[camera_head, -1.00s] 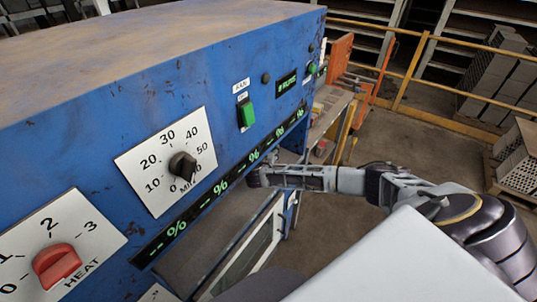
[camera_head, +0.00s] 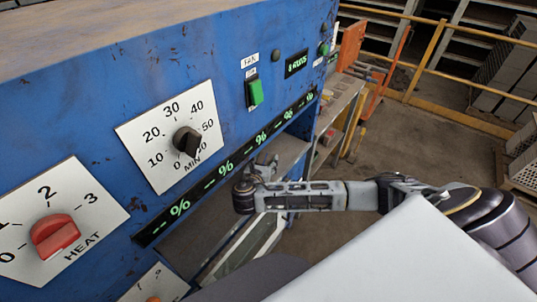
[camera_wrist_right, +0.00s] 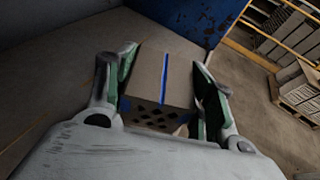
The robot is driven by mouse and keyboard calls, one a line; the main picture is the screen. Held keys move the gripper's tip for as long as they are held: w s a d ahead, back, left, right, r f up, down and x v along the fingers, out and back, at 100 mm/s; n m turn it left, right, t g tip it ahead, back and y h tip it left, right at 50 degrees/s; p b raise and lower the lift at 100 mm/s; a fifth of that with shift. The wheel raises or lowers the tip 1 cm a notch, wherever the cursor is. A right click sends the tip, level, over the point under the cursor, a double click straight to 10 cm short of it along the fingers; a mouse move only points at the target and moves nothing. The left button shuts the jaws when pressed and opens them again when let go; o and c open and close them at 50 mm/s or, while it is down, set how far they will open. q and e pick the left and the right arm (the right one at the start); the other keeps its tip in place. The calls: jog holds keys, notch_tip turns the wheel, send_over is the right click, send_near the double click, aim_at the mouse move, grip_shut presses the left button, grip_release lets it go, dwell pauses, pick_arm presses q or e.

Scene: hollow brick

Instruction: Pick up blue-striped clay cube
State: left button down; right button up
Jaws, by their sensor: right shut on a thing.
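In the head view my right gripper (camera_head: 262,172) is beside the blue machine's front, below the green percent display. The cube cannot be made out in the head view. My left gripper is not in view.
The blue machine (camera_head: 100,90) fills the left, with a heat knob (camera_head: 55,237), a minutes dial (camera_head: 186,141) and a green switch (camera_head: 255,92). An opening and an open glazed door (camera_head: 245,250) are low on its front. Yellow railing (camera_head: 428,60) stands behind.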

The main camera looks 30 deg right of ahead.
jog(key=shift+s+a, duration=0.6)
jog(key=shift+s, duration=0.1)
dwell(0.3)
